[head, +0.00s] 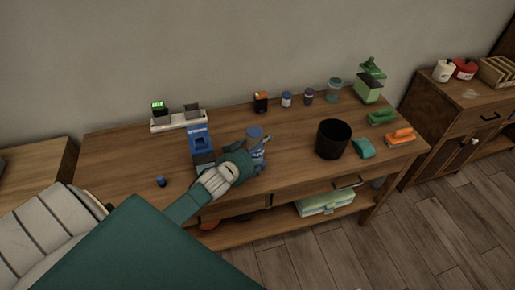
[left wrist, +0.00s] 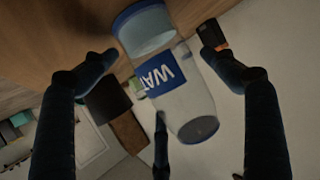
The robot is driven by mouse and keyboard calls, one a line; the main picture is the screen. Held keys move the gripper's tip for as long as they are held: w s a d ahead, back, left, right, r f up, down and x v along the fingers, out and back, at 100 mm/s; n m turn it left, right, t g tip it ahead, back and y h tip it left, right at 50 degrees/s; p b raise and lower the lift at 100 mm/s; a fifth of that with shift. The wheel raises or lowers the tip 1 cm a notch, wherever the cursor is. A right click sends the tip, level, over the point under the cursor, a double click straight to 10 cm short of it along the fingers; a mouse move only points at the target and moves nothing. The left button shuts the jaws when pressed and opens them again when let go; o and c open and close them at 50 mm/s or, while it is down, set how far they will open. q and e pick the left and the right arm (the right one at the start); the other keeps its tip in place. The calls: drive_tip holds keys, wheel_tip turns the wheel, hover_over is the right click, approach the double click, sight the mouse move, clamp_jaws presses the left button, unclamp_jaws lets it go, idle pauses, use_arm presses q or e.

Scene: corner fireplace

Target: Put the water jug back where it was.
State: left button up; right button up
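The water jug (head: 257,151) is a clear bottle with a blue cap, standing on the wooden workbench (head: 290,165) near its front edge. In the left wrist view the jug (left wrist: 185,100) shows its blue label with white letters and a pale blue band at its lower end. My left gripper (left wrist: 160,45) has its fingers spread on both sides of the jug, with gaps visible beside it. In the head view my left gripper (head: 244,163) is at the jug's left and front, hiding part of it. My right gripper is not in view.
A blue device (head: 200,137) stands left of the jug, with a small blue cap (head: 161,181) nearer the front. A black bin (head: 333,139) stands to the right. A charger (head: 178,121) and several small containers line the back. Bare wood lies between the jug and the bin.

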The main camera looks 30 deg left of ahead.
use_arm(q)
drive_tip(key=shift+r, duration=0.25)
drive_tip(key=v, duration=1.2)
